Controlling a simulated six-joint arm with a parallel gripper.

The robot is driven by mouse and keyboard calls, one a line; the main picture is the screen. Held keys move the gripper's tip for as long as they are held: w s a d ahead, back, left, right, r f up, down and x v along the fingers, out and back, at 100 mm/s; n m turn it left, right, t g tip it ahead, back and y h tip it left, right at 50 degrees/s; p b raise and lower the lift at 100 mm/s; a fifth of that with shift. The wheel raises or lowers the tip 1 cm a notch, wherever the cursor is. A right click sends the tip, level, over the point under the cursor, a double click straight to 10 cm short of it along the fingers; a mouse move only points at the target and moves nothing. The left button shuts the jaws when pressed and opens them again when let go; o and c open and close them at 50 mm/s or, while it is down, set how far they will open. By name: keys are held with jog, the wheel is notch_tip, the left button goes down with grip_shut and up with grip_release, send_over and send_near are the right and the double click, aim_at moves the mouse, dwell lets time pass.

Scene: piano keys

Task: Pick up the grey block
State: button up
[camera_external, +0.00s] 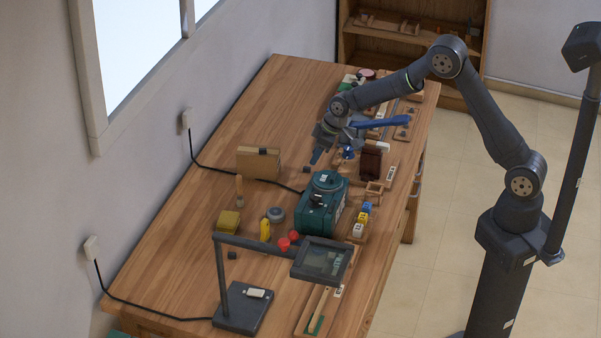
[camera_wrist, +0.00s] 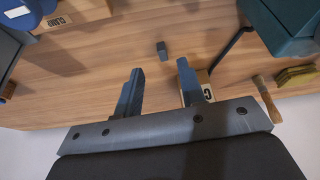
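A small dark grey block (camera_wrist: 161,48) lies on the bare wooden table, just beyond and roughly between my fingertips in the wrist view. A small dark block (camera_external: 306,169) shows in the external view, close to my gripper and right of the cardboard box; it appears to be the same one. My gripper (camera_wrist: 160,68) is open, with its two blue-grey fingers apart and nothing between them. In the external view my gripper (camera_external: 319,156) hangs above the table, apart from the block.
A cardboard box (camera_external: 258,163) stands left of the block. A teal machine (camera_external: 320,205) stands nearer the camera, its black cable (camera_wrist: 232,47) running across the table. A brown object (camera_external: 371,162) and a wooden frame (camera_external: 374,190) are to the right. The far left table area is clear.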

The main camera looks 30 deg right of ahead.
aim_at(308, 168)
jog(key=x, duration=0.5)
jog(key=shift+s+a, duration=0.15)
jog(key=shift+a, duration=0.05)
grip_shut()
